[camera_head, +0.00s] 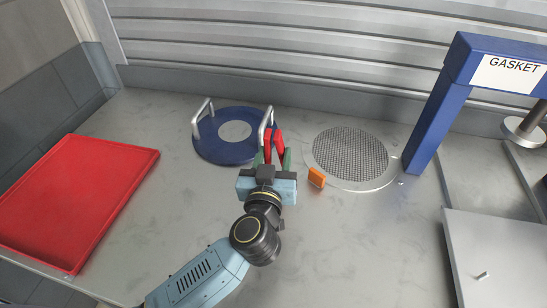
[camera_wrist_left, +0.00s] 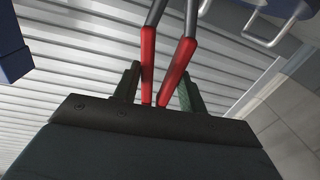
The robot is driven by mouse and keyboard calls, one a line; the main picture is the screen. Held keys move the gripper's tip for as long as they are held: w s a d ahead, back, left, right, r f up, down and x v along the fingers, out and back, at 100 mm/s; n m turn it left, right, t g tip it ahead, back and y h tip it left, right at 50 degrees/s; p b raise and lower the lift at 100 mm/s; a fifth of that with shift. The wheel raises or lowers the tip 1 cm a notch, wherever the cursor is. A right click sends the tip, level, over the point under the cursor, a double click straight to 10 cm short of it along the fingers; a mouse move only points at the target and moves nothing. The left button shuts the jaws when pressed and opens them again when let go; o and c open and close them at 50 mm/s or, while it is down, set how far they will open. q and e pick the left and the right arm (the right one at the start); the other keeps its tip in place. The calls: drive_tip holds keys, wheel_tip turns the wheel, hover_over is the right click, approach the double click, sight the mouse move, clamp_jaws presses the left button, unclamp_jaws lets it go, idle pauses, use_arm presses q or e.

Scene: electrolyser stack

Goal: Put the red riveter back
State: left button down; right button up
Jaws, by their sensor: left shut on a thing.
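The red riveter (camera_head: 274,143) has two red handles and stands between the fingers of my left gripper (camera_head: 272,158), beside the right handle of a blue disc. In the left wrist view the riveter's red handles (camera_wrist_left: 148,62) rise between the green-tipped fingers of my left gripper (camera_wrist_left: 160,92), with grey metal arms above them. The gripper is shut on the riveter. The riveter's head is cut off at the top of the wrist view. My right gripper is not in view.
A blue disc (camera_head: 208,147) with two metal handles lies at the back. A round mesh plate (camera_head: 350,155) with an orange tab (camera_head: 316,177) lies to the right. A red tray (camera_head: 78,200) is at left. A blue GASKET press frame (camera_head: 430,120) stands right. The front middle is bare.

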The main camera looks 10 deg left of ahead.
use_arm(q)
drive_tip(key=c, duration=0.8)
unclamp_jaws()
drive_tip(key=shift+f, duration=0.1)
drive_tip(key=shift+s, duration=0.1)
drive_tip(key=s, duration=1.2)
drive_tip(key=shift+d, duration=0.45)
drive_tip(key=shift+w, duration=0.1)
